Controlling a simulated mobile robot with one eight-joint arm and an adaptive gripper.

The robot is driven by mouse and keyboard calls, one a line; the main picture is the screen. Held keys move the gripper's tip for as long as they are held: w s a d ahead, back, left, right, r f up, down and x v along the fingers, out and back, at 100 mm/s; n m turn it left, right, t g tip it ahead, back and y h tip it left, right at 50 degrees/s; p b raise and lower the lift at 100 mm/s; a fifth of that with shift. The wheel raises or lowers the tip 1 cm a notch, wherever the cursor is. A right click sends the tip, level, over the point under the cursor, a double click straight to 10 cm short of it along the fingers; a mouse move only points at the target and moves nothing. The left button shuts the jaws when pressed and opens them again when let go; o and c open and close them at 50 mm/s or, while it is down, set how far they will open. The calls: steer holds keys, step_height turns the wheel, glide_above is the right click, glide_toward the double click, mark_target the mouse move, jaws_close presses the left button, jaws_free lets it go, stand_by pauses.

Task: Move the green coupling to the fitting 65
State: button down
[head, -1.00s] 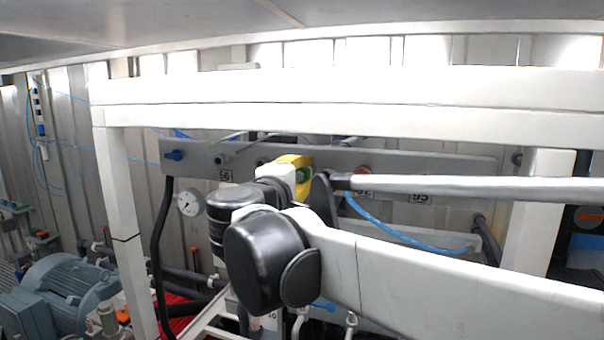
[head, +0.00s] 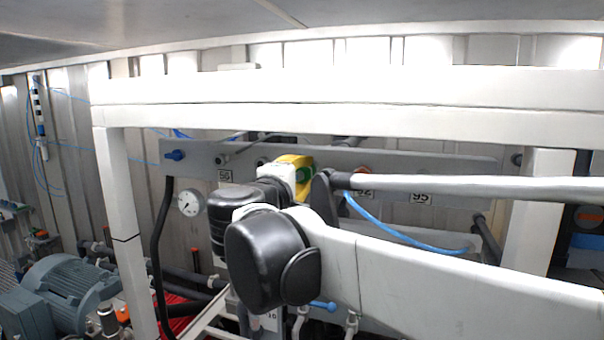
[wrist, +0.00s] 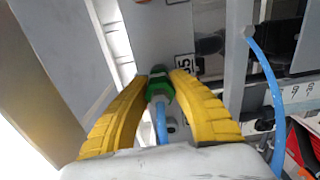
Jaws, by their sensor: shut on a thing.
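The green coupling (wrist: 160,88) sits between the two yellow fingers of my gripper (wrist: 161,77) in the wrist view, with a blue hose running from it toward the palm. My gripper is shut on it. In the head view a little of the green coupling (head: 305,174) shows beside a yellow finger of my gripper (head: 294,162), in front of the grey panel. A numbered label (wrist: 184,66) ending in 5 shows right of the coupling, partly covered by a finger. The fitting ahead of the coupling is mostly hidden, so I cannot tell whether they touch.
The grey panel (head: 440,170) carries several number labels, one reading 95 (head: 421,198). A white frame beam (head: 300,115) crosses in front, above my gripper. A pressure gauge (head: 191,203) and a black hose (head: 158,260) are at the left.

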steer(key=shift+w+d, duration=0.1)
steer(key=shift+w, duration=0.3)
steer(key=c, duration=1.2)
jaws_free()
steer(key=v, duration=1.2)
steer(key=shift+w, duration=0.1)
